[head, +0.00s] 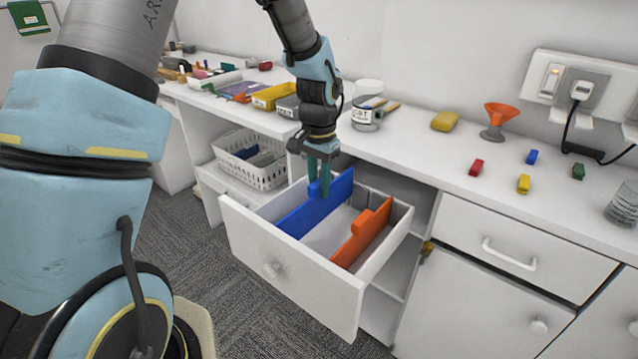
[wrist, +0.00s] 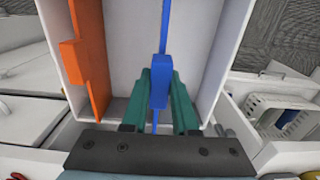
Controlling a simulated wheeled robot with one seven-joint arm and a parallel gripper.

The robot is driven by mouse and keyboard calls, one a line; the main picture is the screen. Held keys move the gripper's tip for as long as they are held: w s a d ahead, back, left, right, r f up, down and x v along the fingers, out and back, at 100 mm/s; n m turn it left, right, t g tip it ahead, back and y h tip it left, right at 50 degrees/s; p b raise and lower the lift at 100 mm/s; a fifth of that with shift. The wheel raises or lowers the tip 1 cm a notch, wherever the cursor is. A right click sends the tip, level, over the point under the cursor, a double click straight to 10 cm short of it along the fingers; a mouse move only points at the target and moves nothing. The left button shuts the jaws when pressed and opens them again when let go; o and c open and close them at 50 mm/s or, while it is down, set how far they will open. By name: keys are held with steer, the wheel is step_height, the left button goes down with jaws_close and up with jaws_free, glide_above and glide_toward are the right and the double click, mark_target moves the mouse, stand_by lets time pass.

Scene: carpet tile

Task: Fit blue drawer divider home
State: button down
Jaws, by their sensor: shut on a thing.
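The blue drawer divider (head: 311,212) stands upright in the open white drawer (head: 284,253), running along its length on the left side. I cannot tell whether its lower edge is fully seated. My gripper (head: 320,180) points down over the drawer and is shut on the divider's raised blue tab. In the wrist view the green fingers of my gripper (wrist: 160,95) lie on both sides of the tab of the blue divider (wrist: 165,30). An orange divider (head: 362,234) stands in the same drawer to the right, apart from the blue one.
A white basket (head: 247,172) sits on a shelf left of the drawer. The white counter behind holds a yellow bin (head: 272,96), a labelled jar (head: 366,112), an orange funnel (head: 498,115) and several small coloured blocks. A closed drawer (head: 522,252) is at the right.

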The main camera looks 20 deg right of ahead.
mark_target(319, 222)
steer(key=shift+f+b, duration=1.2)
steer(key=shift+f, duration=0.8)
steer(key=c, duration=0.6)
jaws_free()
steer(key=shift+r, duration=0.1)
step_height(319, 222, up, 11)
steer(key=shift+f+b, duration=0.15)
steer(key=shift+b, duration=0.65)
steer(key=s+a+f+n, duration=0.1)
steer(key=a+n, duration=0.4)
steer(key=a, duration=1)
steer(key=s+a+f+n+t, duration=0.1)
steer(key=s+a+n, duration=0.2)
steer(key=a, duration=1.2)
steer(key=n, duration=0.3)
steer(key=shift+f+t, duration=0.15)
steer(key=shift+t, duration=0.15)
